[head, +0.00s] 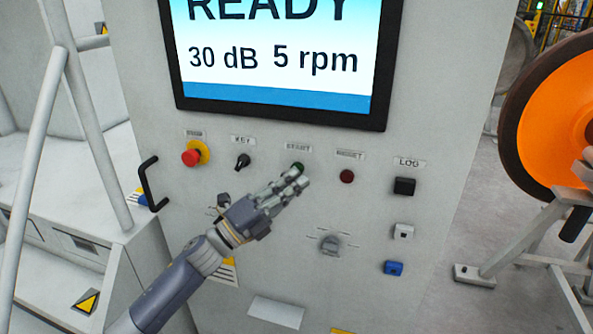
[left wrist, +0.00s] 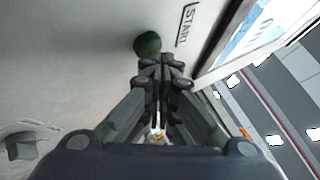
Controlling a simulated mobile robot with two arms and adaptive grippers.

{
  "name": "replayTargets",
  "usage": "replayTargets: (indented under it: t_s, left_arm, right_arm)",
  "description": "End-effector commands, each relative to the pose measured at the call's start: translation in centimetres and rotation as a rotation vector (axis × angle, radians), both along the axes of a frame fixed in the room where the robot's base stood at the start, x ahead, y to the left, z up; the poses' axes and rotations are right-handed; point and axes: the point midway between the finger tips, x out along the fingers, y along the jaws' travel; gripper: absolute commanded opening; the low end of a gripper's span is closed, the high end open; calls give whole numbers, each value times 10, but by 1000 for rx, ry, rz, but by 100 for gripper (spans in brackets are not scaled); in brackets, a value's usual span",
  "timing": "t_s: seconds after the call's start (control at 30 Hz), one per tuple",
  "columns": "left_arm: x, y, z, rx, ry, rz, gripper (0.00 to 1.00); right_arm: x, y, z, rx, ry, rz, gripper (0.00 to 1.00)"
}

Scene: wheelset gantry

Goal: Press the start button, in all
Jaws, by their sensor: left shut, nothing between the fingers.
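The start button (head: 297,167) is a dark green round button under the START label on the grey control panel. My left gripper (head: 300,178) reaches in from the lower left, its fingertips just below the button and partly over its lower edge. In the left wrist view the green button (left wrist: 148,44) shows just beyond the shut fingertips (left wrist: 163,62), slightly to their left. Nothing is between the fingers. I cannot tell whether the fingertips touch the button. My right gripper is in neither view.
A screen (head: 275,60) above reads READY, 30 dB, 5 rpm. Beside the button are a red emergency stop (head: 191,157), a key switch (head: 243,160) and a dark red reset button (head: 347,176). A rotary knob (head: 330,246) is below. An orange wheel (head: 555,100) stands right.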

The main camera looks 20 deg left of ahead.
Motion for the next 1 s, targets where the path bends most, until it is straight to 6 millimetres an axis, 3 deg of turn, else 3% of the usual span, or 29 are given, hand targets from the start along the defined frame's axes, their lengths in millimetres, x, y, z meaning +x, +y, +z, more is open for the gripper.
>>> replayTargets:
  t_s: [1.0]
  left_arm:
    - [5, 0, 0, -1, 0, 1, 0]
  right_arm:
    - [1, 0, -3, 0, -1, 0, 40]
